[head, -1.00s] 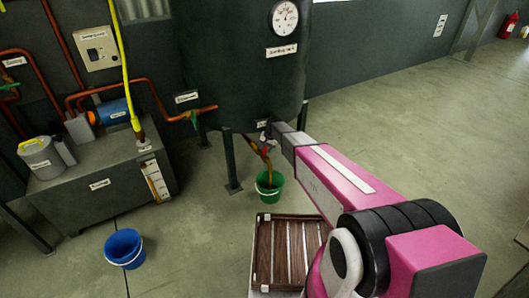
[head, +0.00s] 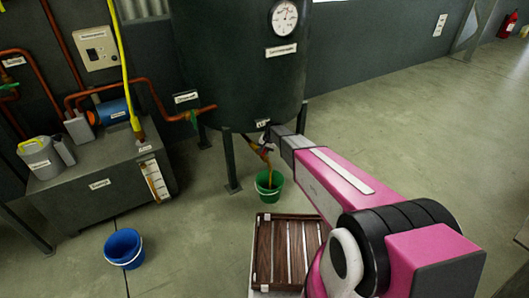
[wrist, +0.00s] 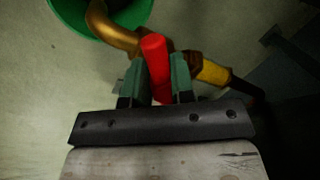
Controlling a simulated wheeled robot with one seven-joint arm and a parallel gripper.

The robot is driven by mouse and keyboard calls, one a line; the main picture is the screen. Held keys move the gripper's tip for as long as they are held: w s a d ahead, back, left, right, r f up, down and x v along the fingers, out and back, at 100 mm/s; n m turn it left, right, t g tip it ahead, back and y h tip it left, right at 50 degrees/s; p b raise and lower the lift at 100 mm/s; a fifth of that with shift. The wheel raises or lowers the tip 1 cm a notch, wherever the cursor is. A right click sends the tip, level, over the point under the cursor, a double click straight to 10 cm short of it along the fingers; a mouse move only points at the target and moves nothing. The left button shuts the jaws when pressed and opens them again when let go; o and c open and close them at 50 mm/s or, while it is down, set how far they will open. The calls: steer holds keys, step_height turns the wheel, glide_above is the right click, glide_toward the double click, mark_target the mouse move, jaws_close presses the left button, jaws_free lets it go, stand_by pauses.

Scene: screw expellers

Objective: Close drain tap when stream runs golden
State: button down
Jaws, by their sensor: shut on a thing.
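The drain tap's red handle (wrist: 156,55) shows in the wrist view between the two green fingers of my gripper (wrist: 162,78), which is shut on it. A brass-coloured curved spout (wrist: 118,38) runs from the tap toward a green bucket (wrist: 78,8) at the top left. In the head view the tap (head: 266,148) sits low on the dark tank (head: 235,75), partly hidden by my gripper. An orange-brown stream (head: 270,177) falls into the green bucket (head: 268,194) on the floor.
A wooden slatted crate (head: 288,217) stands in front of the bucket. A blue bucket (head: 124,247) stands at the lower left near a dark cabinet (head: 95,195) with pipes above. A dial gauge (head: 284,18) is on the tank. Floor to the right is clear.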

steer(key=shift+a+r+m, duration=0.1)
steer(key=shift+a+m, duration=0.15)
steer(key=shift+m, duration=0.15)
steer(key=m, duration=0.2)
steer(key=m+t, duration=0.1)
steer(key=m, duration=0.1)
steer(key=shift+w+a+h, duration=0.15)
steer(key=shift+a+h, duration=0.05)
steer(key=shift+h, duration=0.1)
steer(key=shift+w+a+m+t+h, duration=0.15)
steer(key=shift+m+t, duration=0.1)
steer(key=shift+m, duration=0.65)
steer(key=shift+d+m+t+h, duration=0.15)
steer(key=shift+m+t, duration=0.1)
steer(key=shift+m, duration=0.65)
steer(key=shift+w+a, duration=0.1)
steer(key=shift+a, duration=0.05)
steer(key=c, duration=1.1)
jaws_free()
